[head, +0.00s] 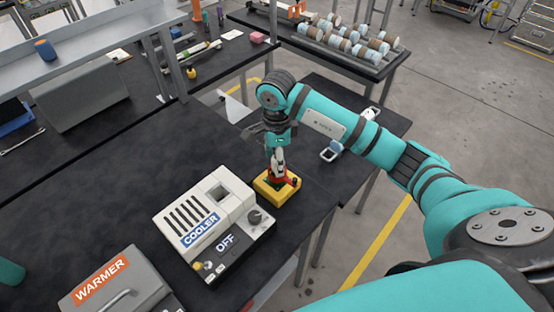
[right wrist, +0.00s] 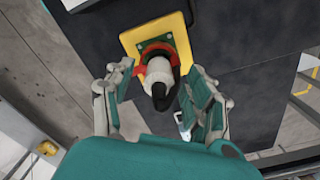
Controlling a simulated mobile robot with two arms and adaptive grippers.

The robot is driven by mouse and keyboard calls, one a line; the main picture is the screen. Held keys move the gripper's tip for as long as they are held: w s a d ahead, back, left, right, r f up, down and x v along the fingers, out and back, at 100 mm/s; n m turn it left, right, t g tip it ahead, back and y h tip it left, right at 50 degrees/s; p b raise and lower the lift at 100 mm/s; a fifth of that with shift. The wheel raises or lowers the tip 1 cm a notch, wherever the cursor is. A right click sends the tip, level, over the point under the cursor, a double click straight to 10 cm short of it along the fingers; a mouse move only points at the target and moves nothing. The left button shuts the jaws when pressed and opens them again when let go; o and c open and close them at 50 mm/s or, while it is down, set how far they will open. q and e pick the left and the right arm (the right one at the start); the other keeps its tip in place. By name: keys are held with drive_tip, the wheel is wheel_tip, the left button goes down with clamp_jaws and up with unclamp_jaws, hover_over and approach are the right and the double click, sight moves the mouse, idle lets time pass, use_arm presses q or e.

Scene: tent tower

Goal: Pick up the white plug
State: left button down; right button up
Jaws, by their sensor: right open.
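The white plug (right wrist: 158,76) with a dark tip stands in a yellow socket block (right wrist: 132,38) with a green face and a red ring around the plug. In the head view the yellow block (head: 269,192) sits on the dark table beside the cooler, and the plug is mostly hidden by my gripper. My right gripper (right wrist: 162,92) is open, its two fingers on either side of the plug with gaps to it. In the head view my right gripper (head: 277,158) is directly above the block. My left gripper is not in view.
A white cooler box (head: 207,210) reading OFF stands left of the yellow block. A grey warmer (head: 118,283) is at the front left. A white-handled item (head: 331,151) lies near the right table edge. A rack table (head: 345,45) with rollers is behind.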

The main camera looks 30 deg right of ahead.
drive_tip(key=shift+f, duration=0.9)
drive_tip(key=shift+c, duration=0.2)
clamp_jaws()
drive_tip(key=shift+r, duration=0.2)
